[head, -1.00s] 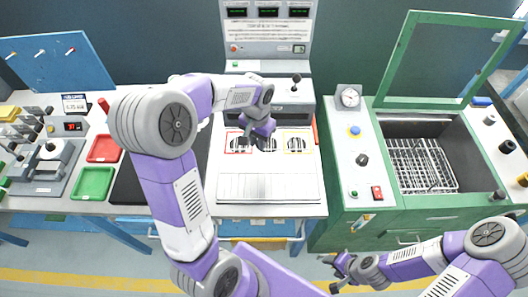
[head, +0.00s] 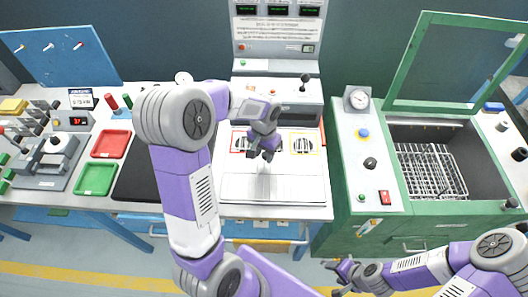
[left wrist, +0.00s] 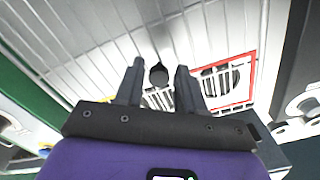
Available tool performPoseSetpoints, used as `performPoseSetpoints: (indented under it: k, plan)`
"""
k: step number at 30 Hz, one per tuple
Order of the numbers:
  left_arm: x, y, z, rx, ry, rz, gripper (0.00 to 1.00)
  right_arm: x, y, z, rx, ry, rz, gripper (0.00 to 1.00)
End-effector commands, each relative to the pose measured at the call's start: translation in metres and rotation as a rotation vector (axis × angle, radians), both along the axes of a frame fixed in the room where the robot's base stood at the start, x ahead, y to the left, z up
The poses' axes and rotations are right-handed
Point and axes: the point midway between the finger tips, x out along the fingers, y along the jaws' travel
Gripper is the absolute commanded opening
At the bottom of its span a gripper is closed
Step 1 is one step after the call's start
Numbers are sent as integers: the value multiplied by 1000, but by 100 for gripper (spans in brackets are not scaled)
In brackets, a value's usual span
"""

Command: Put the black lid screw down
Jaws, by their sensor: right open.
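The black lid screw (left wrist: 158,73) shows in the left wrist view as a small dark round piece. It lies in the gap between the two fingertips of my left gripper (left wrist: 159,68), with space visible on both sides of it. My left gripper is open. In the head view my left gripper (head: 262,156) points down over the pale blower bench (head: 272,188), just in front of its framed vents, and the screw cannot be made out there. My right gripper (head: 342,276) is open at the lower right, in front of the green cabinet and away from the bench.
A red-framed vent (head: 239,142) and a yellow-framed vent (head: 304,143) lie behind my left gripper. A black mat (head: 140,180), a red tray (head: 110,144) and a green tray (head: 95,178) are to the left. A green cabinet with a wire basket (head: 428,168) stands right.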

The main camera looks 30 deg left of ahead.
Motion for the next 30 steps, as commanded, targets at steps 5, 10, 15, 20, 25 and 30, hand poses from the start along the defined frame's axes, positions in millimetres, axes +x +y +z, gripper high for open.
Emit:
performPoseSetpoints:
  k: [5,10,15,20,25,30]
  plan:
    - [0,0,0,0,0,0,49,0,0,0,0,0,0,56]
    - [0,0,1,0,0,0,49,0,0,1,0,0,0,56]
    - [1,0,17,1,-3,-1,49,0,0,7,0,0,0,56]
    - [1,0,52,1,-6,0,49,0,0,17,0,0,0,56]
    - [1,0,88,0,-5,1,49,0,0,27,0,0,0,56]
    - [0,0,113,1,-3,0,49,0,0,33,0,0,0,56]
